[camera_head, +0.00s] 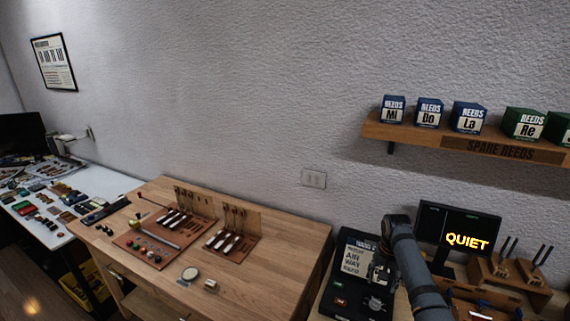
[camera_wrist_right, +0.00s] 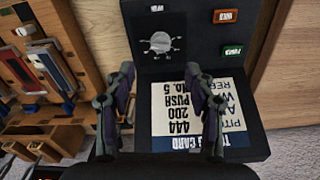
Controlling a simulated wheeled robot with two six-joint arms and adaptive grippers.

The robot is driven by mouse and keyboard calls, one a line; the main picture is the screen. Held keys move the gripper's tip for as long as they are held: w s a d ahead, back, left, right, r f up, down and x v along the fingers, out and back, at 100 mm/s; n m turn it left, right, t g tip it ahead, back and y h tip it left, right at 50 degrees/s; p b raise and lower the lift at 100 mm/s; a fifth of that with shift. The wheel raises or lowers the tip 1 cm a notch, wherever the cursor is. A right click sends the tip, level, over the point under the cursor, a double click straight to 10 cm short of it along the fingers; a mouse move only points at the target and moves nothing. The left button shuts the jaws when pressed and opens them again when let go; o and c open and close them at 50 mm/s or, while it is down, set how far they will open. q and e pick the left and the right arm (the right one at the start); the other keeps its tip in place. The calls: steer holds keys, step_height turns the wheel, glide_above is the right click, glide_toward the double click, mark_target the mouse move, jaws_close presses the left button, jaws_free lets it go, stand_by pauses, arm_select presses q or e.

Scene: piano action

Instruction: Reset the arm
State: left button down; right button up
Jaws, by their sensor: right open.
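My right arm comes in from the bottom right of the head view. Its gripper (camera_head: 380,268) is over the black panel (camera_head: 338,293) on the right bench. In the right wrist view my right gripper (camera_wrist_right: 167,82) has its two fingers wide apart with nothing between them. Below the fingers lie the black panel, with a round grey knob (camera_wrist_right: 161,42) and a printed tuning card (camera_wrist_right: 190,108). Whether the fingertips touch the panel cannot be told. My left gripper is not in view.
A lit QUIET screen (camera_head: 458,229) and wooden racks (camera_head: 509,279) stand close to the arm. A shelf (camera_head: 455,141) with reed boxes (camera_head: 469,117) is above. A wooden table (camera_head: 240,270) with key-action boards is left.

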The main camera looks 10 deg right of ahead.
steer(key=s+a+f+n, duration=0.3)
steer(key=s+a+f, duration=0.1)
steer(key=s+f, duration=0.25)
steer(key=s+a+r+n+t, duration=0.2)
steer(key=s+a+r+n, duration=0.15)
steer(key=s, duration=0.75)
steer(key=s+a+r+n+t, duration=0.2)
steer(key=s+a, duration=0.3)
steer(key=s, duration=0.5)
step_height(320, 180, down, 30)
steer(key=s+d+r+g+b, duration=0.1)
steer(key=s+d+g+b, duration=0.1)
steer(key=s+d+b, duration=0.15)
steer(key=s+f+g+b, duration=0.1)
steer(key=s+f+b, duration=0.3)
steer(key=s+f, duration=1.4)
step_height(320, 180, down, 3)
steer(key=shift+d+f, duration=0.2)
steer(key=shift+d, duration=0.05)
